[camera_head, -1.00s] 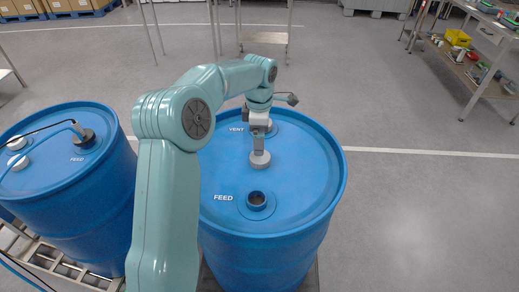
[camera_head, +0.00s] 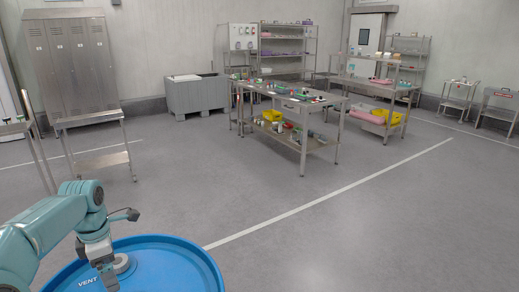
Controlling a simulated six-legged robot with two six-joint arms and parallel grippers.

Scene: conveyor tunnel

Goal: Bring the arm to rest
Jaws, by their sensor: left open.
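My left arm (camera_head: 45,235) comes in from the lower left and reaches over a blue drum (camera_head: 175,262). My left gripper (camera_head: 108,280) points down over the drum's lid, close to the VENT label. It is open. Its fingertips are at the bottom of the picture, and what lies right under them is cut off. A round grey cap (camera_head: 124,264) sits on the lid just behind and beside the gripper. My right gripper is not in view.
Steel workbenches (camera_head: 300,105) with tools and yellow bins stand across the floor. A grey bin (camera_head: 197,95), metal lockers (camera_head: 75,60) and a small steel trolley (camera_head: 100,160) stand at the back left. The floor right of the drum is clear.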

